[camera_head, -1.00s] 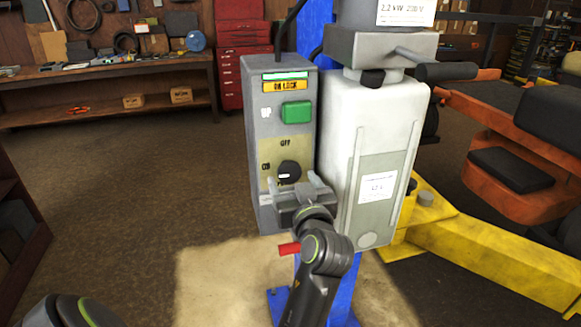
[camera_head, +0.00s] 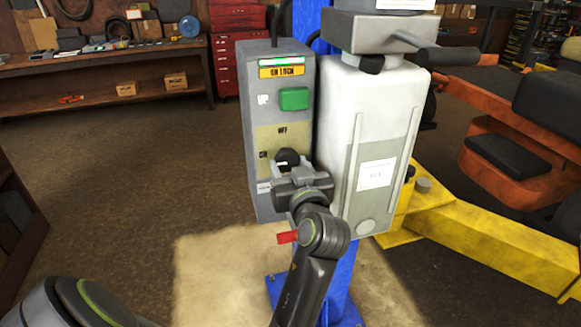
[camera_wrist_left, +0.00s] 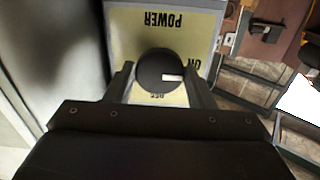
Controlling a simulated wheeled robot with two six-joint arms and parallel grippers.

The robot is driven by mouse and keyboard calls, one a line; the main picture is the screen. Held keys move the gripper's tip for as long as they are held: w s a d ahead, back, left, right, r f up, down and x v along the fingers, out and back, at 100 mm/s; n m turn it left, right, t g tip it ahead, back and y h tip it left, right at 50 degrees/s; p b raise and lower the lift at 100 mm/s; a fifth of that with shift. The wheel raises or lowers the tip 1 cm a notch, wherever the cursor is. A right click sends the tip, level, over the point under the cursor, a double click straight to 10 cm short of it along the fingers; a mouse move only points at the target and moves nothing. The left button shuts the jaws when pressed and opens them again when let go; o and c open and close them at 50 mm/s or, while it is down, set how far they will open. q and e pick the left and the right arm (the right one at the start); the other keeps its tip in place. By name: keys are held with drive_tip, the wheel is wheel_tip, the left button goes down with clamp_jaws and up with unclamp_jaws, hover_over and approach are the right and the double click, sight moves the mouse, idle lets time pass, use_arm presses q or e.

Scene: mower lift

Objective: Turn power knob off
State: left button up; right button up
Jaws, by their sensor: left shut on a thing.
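The black round power knob (camera_head: 287,156) sits on the tan label of the grey control box (camera_head: 275,105). In the left wrist view the knob (camera_wrist_left: 152,68) stands between my fingers, under upside-down POWER lettering. Its white mark points right in that view, close to the ON lettering. OFF is partly hidden below the knob. In the head view the mark points left, toward the ON side. My left gripper (camera_head: 290,167) is shut on the knob, with one finger on each side. My right gripper is not in view.
A green button (camera_head: 294,99) and an orange lock label (camera_head: 282,72) are above the knob. A white unit (camera_head: 371,120) stands close on the right, beside the blue post. A yellow lift arm (camera_head: 490,240) and an orange mower (camera_head: 510,160) are farther right. Floor on the left is open.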

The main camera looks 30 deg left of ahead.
use_arm(q)
drive_tip(key=shift+m+p, duration=0.3)
drive_tip(key=shift+m, duration=0.1)
drive_tip(key=shift+r+m+p, duration=0.1)
drive_tip(key=shift+m+p, duration=0.35)
drive_tip(key=shift+m, duration=0.25)
drive_tip(key=m+p, duration=0.1)
drive_tip(key=m, duration=0.1)
drive_tip(key=shift+m+p, duration=0.3)
drive_tip(key=shift+p, duration=0.1)
drive_tip(key=m+p, duration=0.3)
drive_tip(key=m, duration=0.1)
drive_tip(key=shift+r+m, duration=0.1)
drive_tip(key=shift+m, duration=0.2)
drive_tip(key=m+p, duration=0.4)
drive_tip(key=m, duration=0.2)
drive_tip(key=shift+m+p, duration=0.85)
drive_tip(key=shift+m, duration=0.15)
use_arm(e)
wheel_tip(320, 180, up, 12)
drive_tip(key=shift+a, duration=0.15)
use_arm(q)
drive_tip(key=shift+m, duration=0.3)
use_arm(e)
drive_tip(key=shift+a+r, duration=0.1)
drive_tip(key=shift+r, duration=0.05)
